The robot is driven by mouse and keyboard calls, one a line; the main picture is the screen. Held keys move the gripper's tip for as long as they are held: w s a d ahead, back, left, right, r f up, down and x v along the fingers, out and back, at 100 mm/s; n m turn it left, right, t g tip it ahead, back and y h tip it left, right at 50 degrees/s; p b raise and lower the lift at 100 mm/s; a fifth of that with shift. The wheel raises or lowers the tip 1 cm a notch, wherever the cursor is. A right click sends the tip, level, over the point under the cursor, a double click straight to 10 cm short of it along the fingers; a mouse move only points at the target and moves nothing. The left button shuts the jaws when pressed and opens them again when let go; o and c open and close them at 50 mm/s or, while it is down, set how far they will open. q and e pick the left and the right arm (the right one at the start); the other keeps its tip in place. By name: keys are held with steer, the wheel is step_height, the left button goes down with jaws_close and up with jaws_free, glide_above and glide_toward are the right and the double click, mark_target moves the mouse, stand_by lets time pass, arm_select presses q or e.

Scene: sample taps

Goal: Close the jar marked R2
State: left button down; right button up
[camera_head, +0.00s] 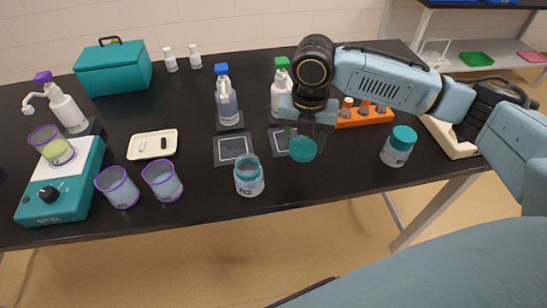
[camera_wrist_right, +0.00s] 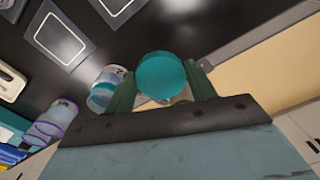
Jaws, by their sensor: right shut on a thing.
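My right gripper (camera_head: 303,133) is shut on a round teal lid (camera_head: 302,150). It holds the lid above the table, up and to the right of an open jar (camera_head: 249,178) in the head view. The lid also shows between the fingers in the right wrist view (camera_wrist_right: 161,76). The open jar is clear with a teal rim, stands upright near the front edge, and carries a label too small to read surely. It also shows in the wrist view (camera_wrist_right: 103,92), left of the fingers. A second jar (camera_head: 397,150) at the right has a teal lid on. My left gripper is not in view.
Two purple-rimmed beakers (camera_head: 120,188) and a teal stirrer (camera_head: 62,200) stand at the left. A cream tray (camera_head: 172,141), a dark square pad (camera_head: 233,150) and several bottles (camera_head: 226,100) lie behind the open jar. An orange rack (camera_head: 372,117) is behind my right gripper.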

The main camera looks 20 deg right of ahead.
steer(key=m, duration=0.3)
steer(key=shift+w+a+r+m, duration=0.1)
steer(key=shift+a+r+m, duration=0.2)
steer(key=shift+a, duration=0.1)
steer(key=m, duration=0.4)
steer(key=shift+w+a+r, duration=0.1)
steer(key=shift+a+r, duration=0.2)
steer(key=shift+a, duration=0.1)
steer(key=m, duration=0.4)
steer(key=a+r+m, duration=0.1)
steer(key=m, duration=0.1)
steer(key=shift+w+m, duration=0.15)
steer(key=shift+m, duration=0.15)
steer(key=m, duration=0.4)
steer(key=shift+a+r, duration=0.3)
steer(key=shift+a, duration=0.1)
steer(key=m, duration=0.4)
steer(key=shift+w+a+r, duration=0.1)
steer(key=shift+a+r, duration=0.2)
steer(key=m, duration=0.4)
steer(key=a+r+m, duration=0.1)
steer(key=m, duration=0.1)
steer(key=shift+m, duration=0.4)
